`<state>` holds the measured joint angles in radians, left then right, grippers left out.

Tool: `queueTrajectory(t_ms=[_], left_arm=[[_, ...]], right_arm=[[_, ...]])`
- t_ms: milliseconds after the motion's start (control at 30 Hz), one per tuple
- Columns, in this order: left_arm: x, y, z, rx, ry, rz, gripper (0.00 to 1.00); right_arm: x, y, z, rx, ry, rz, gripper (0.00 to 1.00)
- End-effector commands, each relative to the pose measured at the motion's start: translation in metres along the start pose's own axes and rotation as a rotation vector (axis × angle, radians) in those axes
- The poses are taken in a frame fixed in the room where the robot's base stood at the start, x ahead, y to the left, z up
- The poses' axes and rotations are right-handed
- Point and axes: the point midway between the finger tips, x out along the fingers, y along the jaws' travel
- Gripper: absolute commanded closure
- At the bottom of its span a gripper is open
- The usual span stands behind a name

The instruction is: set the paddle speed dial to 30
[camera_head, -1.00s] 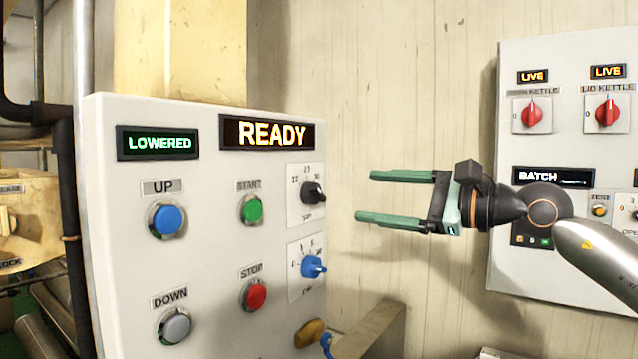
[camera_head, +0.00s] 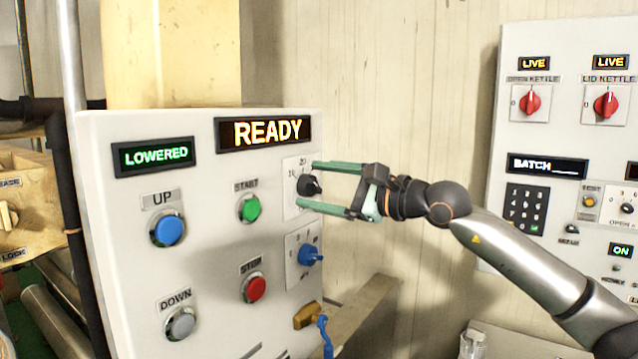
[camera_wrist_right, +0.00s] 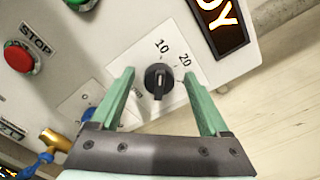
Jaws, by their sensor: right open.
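The black paddle speed dial (camera_head: 309,186) sits on a white scale plate at the right side of the kettle panel (camera_head: 215,290). In the right wrist view the dial (camera_wrist_right: 158,79) shows between the fingers, with the numbers 10 and 20 above it; a 30 is not readable now. My right gripper (camera_head: 312,184) is open, one green finger above the dial and one below it in the head view. In the right wrist view (camera_wrist_right: 162,90) the fingers stand either side of the knob with gaps, so it is not gripped. My left gripper is out of view.
A blue dial (camera_head: 310,255) sits just below, with a brass-coloured handle (camera_head: 307,315) under it. The green START button (camera_head: 249,208) and red STOP button (camera_head: 254,288) are to the left. A second panel (camera_head: 500,215) with red switches stands at the right.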

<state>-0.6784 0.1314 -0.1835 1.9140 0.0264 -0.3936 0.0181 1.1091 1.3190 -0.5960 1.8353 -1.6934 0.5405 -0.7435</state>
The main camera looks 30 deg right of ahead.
Motion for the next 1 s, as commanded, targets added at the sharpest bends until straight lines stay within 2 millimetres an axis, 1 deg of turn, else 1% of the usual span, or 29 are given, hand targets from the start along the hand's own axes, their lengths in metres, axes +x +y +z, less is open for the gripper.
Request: queueTrajectory(t_ms=[67,700,767,1000], left_arm=[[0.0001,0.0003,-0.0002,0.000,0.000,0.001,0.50],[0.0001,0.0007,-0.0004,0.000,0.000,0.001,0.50],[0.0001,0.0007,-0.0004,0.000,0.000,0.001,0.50],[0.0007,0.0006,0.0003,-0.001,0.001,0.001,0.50]], right_arm=[[-0.0001,0.0000,0.0000,0.000,0.000,0.000,0.22],[-0.0004,0.0000,0.0001,0.000,0.000,0.000,0.94],[-0.0004,0.0000,0.0001,0.000,0.000,0.000,1.00],[-0.0003,0.0002,-0.0002,0.011,0.000,0.001,1.00]])
